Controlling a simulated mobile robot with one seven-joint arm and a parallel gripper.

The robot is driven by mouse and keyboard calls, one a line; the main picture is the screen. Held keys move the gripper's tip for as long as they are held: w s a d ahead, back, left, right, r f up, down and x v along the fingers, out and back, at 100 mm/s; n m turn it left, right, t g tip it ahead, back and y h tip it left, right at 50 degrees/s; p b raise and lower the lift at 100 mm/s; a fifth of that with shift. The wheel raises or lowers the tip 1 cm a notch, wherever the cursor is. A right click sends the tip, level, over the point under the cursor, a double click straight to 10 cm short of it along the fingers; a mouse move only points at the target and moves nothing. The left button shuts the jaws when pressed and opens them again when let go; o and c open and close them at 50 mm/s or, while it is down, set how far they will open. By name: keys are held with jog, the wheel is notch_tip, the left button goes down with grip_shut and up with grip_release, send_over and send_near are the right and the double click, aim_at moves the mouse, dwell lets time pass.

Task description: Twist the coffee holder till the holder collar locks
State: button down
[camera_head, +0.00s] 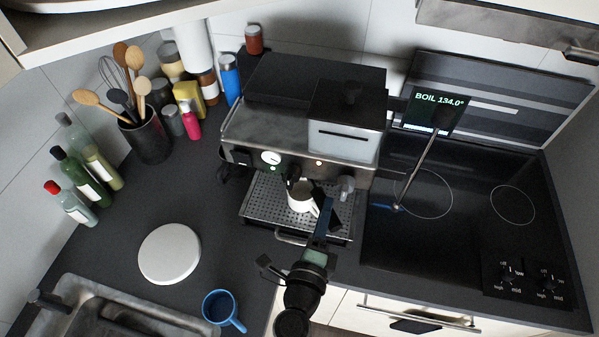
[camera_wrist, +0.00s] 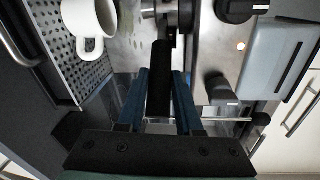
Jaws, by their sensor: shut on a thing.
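The coffee holder (camera_wrist: 161,70) shows its black handle in the wrist view, running up to a metal part under the machine. My gripper (camera_wrist: 162,90) is shut on this handle, with one blue finger on each side. In the head view my gripper (camera_head: 323,228) reaches to the front of the coffee machine (camera_head: 255,125), and its arm and fingers hide most of the holder. The holder collar (camera_wrist: 150,8) shows only partly at the top edge of the wrist view. I cannot tell from these frames how far the holder is turned in it.
A white cup (camera_head: 299,198) stands on the drip tray (camera_head: 262,205), left of my gripper; it also shows in the wrist view (camera_wrist: 88,22). A blue mug (camera_head: 222,308) and a white disc (camera_head: 169,254) sit on the counter.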

jog(key=shift+r, duration=0.1)
jog(key=c, duration=0.5)
grip_release()
